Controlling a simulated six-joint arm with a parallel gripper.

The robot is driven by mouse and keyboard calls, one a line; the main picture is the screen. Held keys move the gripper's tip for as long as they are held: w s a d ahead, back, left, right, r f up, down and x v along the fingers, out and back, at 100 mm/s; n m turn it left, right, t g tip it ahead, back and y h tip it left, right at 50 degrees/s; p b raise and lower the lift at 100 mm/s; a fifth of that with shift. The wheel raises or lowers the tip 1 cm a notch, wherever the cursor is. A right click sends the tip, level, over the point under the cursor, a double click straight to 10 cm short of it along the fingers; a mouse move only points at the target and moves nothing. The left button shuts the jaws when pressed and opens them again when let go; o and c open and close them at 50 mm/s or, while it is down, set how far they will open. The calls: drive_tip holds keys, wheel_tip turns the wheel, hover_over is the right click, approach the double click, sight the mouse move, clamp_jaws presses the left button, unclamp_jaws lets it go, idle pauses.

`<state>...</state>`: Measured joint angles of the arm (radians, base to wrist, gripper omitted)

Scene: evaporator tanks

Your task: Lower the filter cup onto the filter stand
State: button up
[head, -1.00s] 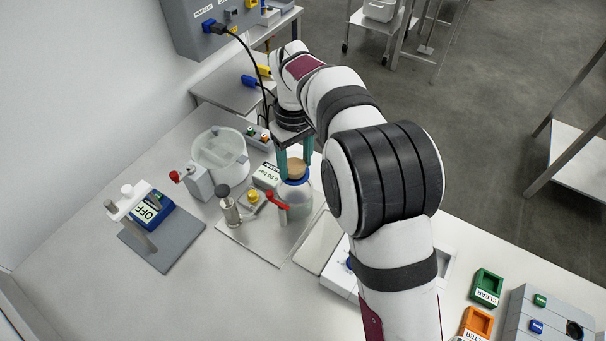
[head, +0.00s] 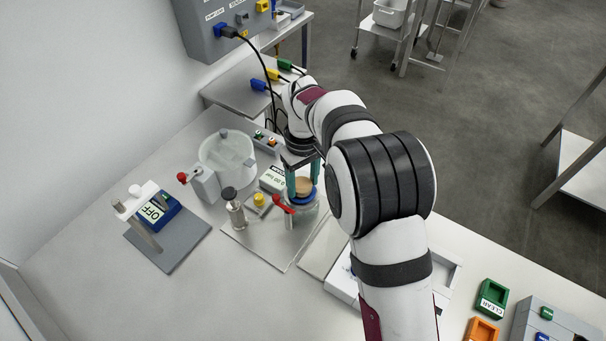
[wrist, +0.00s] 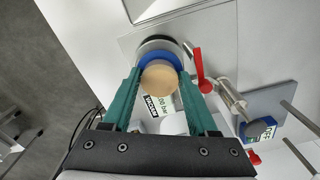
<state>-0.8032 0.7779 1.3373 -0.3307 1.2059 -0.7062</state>
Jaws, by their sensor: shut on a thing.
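My gripper (head: 304,181) has two teal fingers, shut on the filter cup. The filter cup (head: 306,186) shows a round tan top, also seen between the fingertips in the wrist view (wrist: 160,82). A blue ring (wrist: 152,55) surrounds the tan top there, and a dark ring shows beyond it. In the head view, the blue ring sits low around the cup, above a clear round vessel (head: 303,217) that seems to be the filter stand. A red handle (head: 282,204) sticks out at its left. Fingers partly hide the joint; I cannot tell whether the cup touches the stand.
A metal cylinder with a dark knob (head: 235,208) and a yellow knob (head: 259,199) stand left of the vessel. A clear tank (head: 227,157) stands behind. A device reading OFF (head: 152,212) is farther left. The front left table is clear.

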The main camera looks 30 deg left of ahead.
drive_tip(key=shift+f, duration=0.3)
drive_tip(key=o, duration=1.4)
drive_tip(key=shift+o, duration=0.2)
wheel_tip(320, 180, up, 16)
drive_tip(key=shift+f, duration=0.1)
